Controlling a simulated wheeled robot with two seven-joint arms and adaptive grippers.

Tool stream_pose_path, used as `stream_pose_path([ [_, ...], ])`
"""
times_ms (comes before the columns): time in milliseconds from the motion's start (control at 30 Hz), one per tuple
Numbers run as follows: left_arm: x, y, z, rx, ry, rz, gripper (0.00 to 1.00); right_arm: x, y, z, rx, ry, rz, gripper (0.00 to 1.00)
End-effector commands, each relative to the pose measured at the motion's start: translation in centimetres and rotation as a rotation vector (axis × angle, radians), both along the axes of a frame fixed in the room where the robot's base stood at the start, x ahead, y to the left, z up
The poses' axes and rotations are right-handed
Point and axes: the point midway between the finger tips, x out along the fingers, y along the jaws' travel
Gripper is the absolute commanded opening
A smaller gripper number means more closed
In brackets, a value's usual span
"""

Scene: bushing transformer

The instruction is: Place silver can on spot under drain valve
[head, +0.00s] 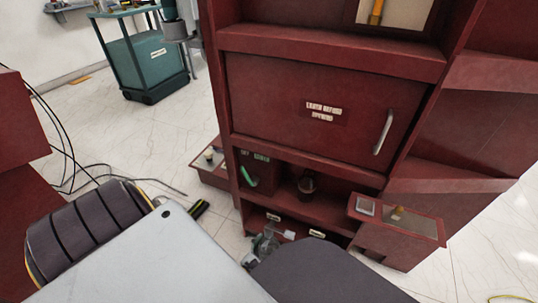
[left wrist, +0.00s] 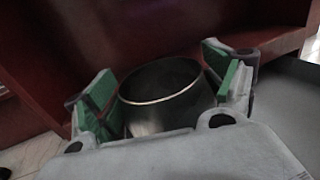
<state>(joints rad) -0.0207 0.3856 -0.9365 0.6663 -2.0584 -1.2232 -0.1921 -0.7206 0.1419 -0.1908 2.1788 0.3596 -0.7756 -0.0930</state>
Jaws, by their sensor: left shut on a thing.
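The silver can (left wrist: 158,112) is an open-topped metal can with a bright rim, seen in the left wrist view. It sits between the green-padded fingers of my left gripper (left wrist: 165,88), which is shut on it. In the head view my left gripper (head: 265,243) shows only in part, low in front of the cabinet's bottom opening. My own arm hides much of it there, and I cannot make out the can. A dark fitting (head: 307,184), possibly the drain valve, is in the lower open compartment. The spot under it cannot be made out. My right gripper is not in view.
A red cabinet (head: 290,78) with a closed, silver-handled door stands ahead. Its lower shelf (head: 325,212) is edged by red walls. A box with a grey top (head: 412,225) juts out at right. Black cables (head: 90,178) lie on the floor at left. A teal cart (head: 145,65) stands behind.

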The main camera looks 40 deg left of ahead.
Motion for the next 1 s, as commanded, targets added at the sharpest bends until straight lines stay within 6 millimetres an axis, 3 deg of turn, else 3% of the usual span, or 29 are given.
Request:
stream_pose_path([
  [100, 0.05, -0.04, -0.16, -0.001, -0.001, 0.0, 0.39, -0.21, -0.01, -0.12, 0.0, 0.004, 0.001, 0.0],
  [133, 0.0, -0.03, -0.22, -0.001, 0.0, 0.0, 0.85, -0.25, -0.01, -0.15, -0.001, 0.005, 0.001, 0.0],
  [233, 0.0, -0.02, -0.2, -0.001, 0.0, 0.0, 0.98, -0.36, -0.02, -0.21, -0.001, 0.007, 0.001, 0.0],
  [1000, 0.02, 0.0, 0.02, 0.0, 0.0, 0.0, 1.0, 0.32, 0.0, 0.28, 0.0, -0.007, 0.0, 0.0],
])
